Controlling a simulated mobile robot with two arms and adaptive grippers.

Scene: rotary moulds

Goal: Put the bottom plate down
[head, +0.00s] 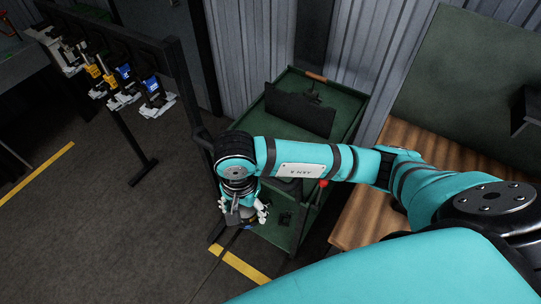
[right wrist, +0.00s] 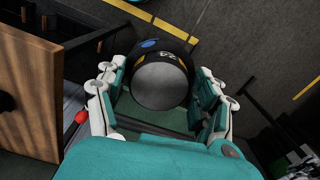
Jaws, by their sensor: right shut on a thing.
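My right gripper (head: 243,214) points down beside the front left corner of the green cart (head: 279,234). In the right wrist view its fingers (right wrist: 158,88) are closed around the sides of a dark round piece (right wrist: 160,87), apparently the bottom plate. The piece has a smooth grey round face, a dark rim, yellow-white figures and a blue mark. In the head view the fingers and wrist mostly hide it. I cannot tell its height above the cart or floor. My left gripper is not in view.
A dark panel (head: 299,113) and a brown-handled tool (head: 316,77) are on the cart's back part. A red knob (head: 323,183) is near its right side. A wooden bench (head: 364,205) stands right. A rack (head: 124,40) with several hanging tools stands left. Open floor (head: 95,205) lies between.

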